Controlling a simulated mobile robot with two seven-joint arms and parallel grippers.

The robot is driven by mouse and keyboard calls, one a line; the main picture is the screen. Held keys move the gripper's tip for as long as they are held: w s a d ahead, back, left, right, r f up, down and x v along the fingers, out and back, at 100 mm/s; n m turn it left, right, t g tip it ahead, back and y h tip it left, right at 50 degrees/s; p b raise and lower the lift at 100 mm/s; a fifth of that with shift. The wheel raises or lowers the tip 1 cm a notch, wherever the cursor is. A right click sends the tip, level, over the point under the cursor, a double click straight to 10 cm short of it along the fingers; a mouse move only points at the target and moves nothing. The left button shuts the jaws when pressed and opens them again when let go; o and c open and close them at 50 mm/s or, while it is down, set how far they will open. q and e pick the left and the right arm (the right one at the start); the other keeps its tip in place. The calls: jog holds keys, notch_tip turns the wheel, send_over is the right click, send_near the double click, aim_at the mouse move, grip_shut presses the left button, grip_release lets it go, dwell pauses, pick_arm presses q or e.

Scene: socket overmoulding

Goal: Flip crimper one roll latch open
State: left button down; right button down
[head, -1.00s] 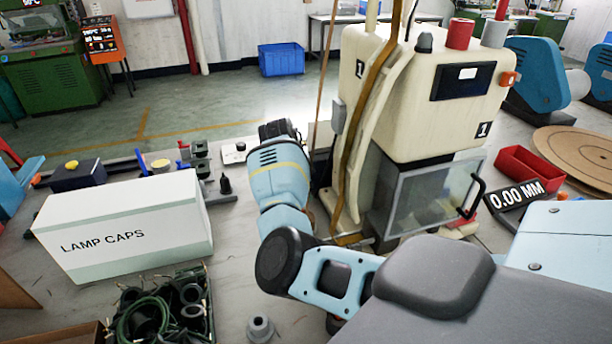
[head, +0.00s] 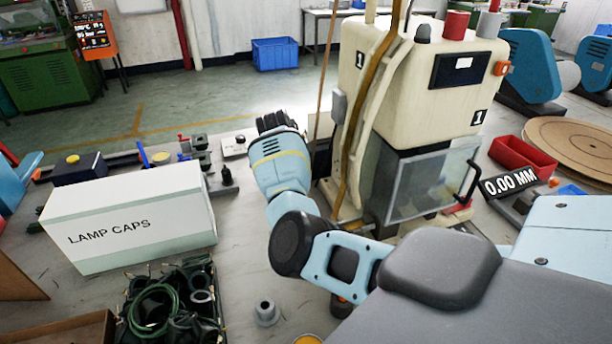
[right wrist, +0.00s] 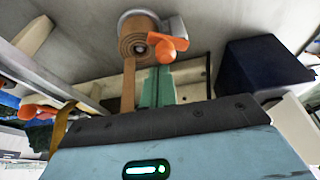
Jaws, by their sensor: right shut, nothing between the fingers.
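Crimper one (head: 425,95) is the cream machine marked 1, with a clear guard (head: 425,185) at its front. In the right wrist view a copper-coloured strip roll (right wrist: 139,38) sits on a grey holder, its strip hanging down. The orange roll latch (right wrist: 167,48) lies over the roll's right side; the head view does not show it. My right arm (head: 280,160) reaches to the machine's left side. My right gripper (right wrist: 160,125) is shut and empty, below the roll in its wrist view; its fingertips are hard to make out. My left gripper is not in view.
A white LAMP CAPS box (head: 130,220) stands left of my right arm, with a bin of dark parts (head: 165,305) in front. A red tray (head: 522,155) lies right of the machine. In the wrist view a dark blue block (right wrist: 262,75) stands right of the roll.

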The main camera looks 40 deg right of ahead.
jog(key=shift+w+a, duration=0.2)
jog(key=shift+a, duration=0.05)
jog(key=shift+w+a, duration=0.35)
jog(key=shift+a, duration=0.05)
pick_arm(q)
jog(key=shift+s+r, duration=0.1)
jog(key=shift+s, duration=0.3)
pick_arm(e)
jog(key=shift+d, duration=0.1)
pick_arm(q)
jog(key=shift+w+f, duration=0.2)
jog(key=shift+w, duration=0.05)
pick_arm(e)
jog(key=shift+w+d, duration=0.15)
jog(key=shift+d, duration=0.6)
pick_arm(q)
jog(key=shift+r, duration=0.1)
